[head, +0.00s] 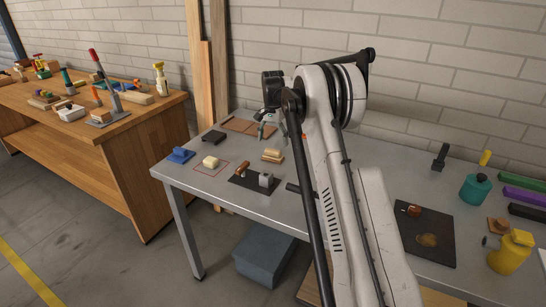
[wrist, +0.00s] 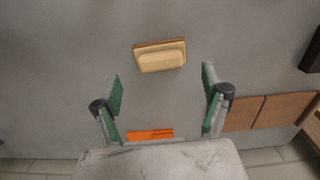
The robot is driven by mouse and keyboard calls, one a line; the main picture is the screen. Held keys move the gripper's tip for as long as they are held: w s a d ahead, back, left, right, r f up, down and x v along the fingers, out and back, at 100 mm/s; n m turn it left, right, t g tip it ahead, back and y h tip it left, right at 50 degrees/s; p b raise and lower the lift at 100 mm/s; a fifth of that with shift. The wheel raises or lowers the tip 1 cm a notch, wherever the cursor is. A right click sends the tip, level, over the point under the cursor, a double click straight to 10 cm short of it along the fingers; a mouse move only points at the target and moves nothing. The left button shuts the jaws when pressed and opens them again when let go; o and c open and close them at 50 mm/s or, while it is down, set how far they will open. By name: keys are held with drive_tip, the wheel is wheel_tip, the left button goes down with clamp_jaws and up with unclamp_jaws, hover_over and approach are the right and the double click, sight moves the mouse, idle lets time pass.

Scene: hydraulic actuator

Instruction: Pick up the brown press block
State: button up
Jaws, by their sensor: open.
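A tan block on a thin brown base (head: 272,156) lies on the grey metal table; it also shows in the wrist view (wrist: 160,57), top centre. I cannot tell for sure that this is the brown press block. A reddish-brown piece (head: 242,169) lies on a black mat beside a grey block. My gripper (head: 262,132) is open and empty over the back of the table, behind the tan block. In the wrist view its green-padded fingers (wrist: 161,92) stand wide apart, with the tan block ahead of and between them.
An orange piece (wrist: 150,134) lies near the gripper's palm. Brown flat plates (head: 240,125) and a dark block (head: 213,138) are at the back left. A blue part (head: 181,155) and a cream block (head: 211,162) are at left. A black board (head: 425,236) is at right.

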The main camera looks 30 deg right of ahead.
sight(273, 150)
drive_tip(key=shift+f, duration=2.75)
drive_tip(key=c, duration=1.3)
